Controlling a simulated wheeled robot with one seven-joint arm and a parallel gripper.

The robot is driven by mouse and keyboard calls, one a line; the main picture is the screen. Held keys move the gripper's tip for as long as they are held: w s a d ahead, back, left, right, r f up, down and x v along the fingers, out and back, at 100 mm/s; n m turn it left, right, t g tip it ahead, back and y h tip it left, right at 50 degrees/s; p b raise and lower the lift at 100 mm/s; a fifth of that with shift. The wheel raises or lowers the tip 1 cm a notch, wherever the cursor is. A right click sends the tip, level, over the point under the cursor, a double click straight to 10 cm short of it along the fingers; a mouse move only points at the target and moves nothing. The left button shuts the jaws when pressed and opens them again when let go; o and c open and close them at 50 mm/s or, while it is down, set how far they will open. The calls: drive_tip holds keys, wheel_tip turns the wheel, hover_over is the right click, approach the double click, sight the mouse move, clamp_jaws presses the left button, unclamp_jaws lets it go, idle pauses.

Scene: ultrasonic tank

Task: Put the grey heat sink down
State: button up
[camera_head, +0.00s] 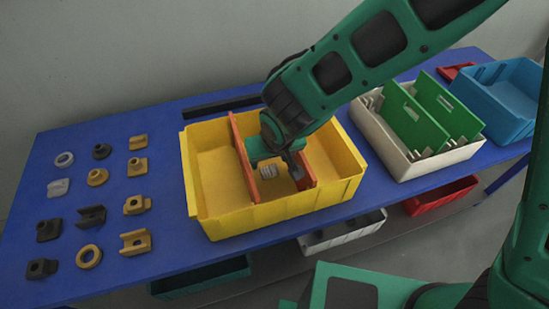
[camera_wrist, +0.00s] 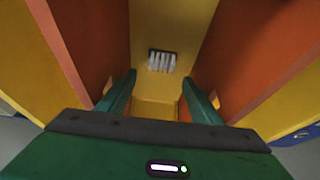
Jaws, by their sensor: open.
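The grey heat sink (camera_head: 268,172) with light fins lies in the middle compartment of the yellow bin (camera_head: 262,215), between two red-orange dividers. It also shows in the wrist view (camera_wrist: 161,62), on the yellow surface ahead of the fingers and apart from them. My gripper (camera_head: 276,170) reaches down into that compartment from above. Its two green fingers are spread, and the gap between them (camera_wrist: 158,88) is empty. Part of the compartment floor is hidden by the gripper in the head view.
Divider walls (camera_wrist: 75,45) stand close on both sides of my fingers. A cream bin (camera_head: 400,165) with green dividers and a blue bin (camera_head: 505,95) stand right. Several small parts, including a grey finned piece (camera_head: 58,187), lie at left on the blue table (camera_head: 110,285).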

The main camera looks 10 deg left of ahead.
drive_tip(key=v, duration=1.2)
drive_tip(key=shift+r, duration=0.35)
drive_tip(key=w+d+r+m+h, duration=0.1)
drive_tip(key=w+d+m, duration=0.1)
drive_tip(key=d, duration=0.9)
drive_tip(key=w+d+r+m+g+h, duration=0.1)
drive_tip(key=w+d+r+m, duration=0.1)
drive_tip(key=d, duration=0.8)
drive_tip(key=w+d+r+m+h, duration=0.1)
drive_tip(key=w+d+m+h, duration=0.1)
drive_tip(key=d, duration=0.9)
drive_tip(key=s+d+m+g+y, duration=0.1)
drive_tip(key=s+d+m, duration=0.5)
drive_tip(key=s+d, duration=1.2)
drive_tip(key=shift+d+r+m+g+y, duration=0.35)
drive_tip(key=shift+d+g, duration=0.2)
drive_tip(key=shift+g, duration=0.35)
